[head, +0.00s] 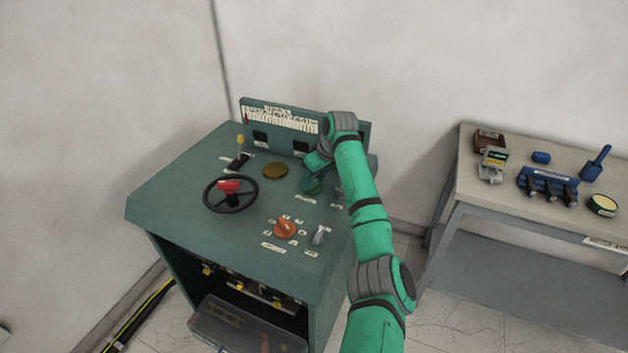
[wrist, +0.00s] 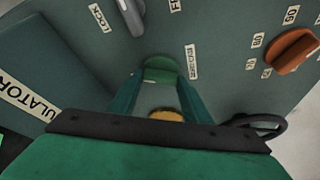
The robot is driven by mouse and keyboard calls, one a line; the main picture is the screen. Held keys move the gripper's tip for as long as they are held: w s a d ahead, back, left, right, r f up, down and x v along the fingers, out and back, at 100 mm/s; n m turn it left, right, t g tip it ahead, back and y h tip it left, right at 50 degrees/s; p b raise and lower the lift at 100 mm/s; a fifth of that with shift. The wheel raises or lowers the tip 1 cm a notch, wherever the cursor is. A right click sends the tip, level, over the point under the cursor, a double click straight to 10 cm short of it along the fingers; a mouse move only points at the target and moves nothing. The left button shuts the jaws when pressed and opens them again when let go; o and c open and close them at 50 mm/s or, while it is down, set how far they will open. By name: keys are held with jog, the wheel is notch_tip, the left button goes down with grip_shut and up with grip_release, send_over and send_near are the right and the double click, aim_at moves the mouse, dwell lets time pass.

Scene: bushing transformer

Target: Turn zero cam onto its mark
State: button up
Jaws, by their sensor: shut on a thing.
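My gripper (head: 312,184) reaches down to the green console top, right of a brass disc. In the wrist view its two teal fingers (wrist: 158,92) stand on either side of a small green knob (wrist: 160,66) and are shut on it. This knob seems to be the zero cam. The small label (wrist: 191,61) beside it is too blurred to read, and I cannot make out a mark. In the head view my wrist and fingers largely hide the knob. The brass disc (head: 275,171) also shows below the knob in the wrist view (wrist: 165,115).
The console (head: 175,190) carries a black handwheel (head: 231,194) with a red part, an orange dial (head: 284,229), a grey lever (head: 319,236) and a yellow-tipped lever (head: 240,141). A scale panel (head: 282,121) stands at its back. A side table (head: 480,200) holds tools at right.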

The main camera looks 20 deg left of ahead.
jog(key=n, duration=0.1)
jog(key=n+g, duration=0.1)
jog(key=shift+w+n+y, duration=0.2)
jog(key=shift+n+y, duration=0.1)
jog(key=shift+n, duration=0.1)
jog(key=shift+s+n+g, duration=0.1)
jog(key=shift+n+g, duration=0.3)
jog(key=shift+n, duration=0.5)
jog(key=o, duration=1)
jog(key=shift+o, duration=0.2)
jog(key=v, duration=1.1)
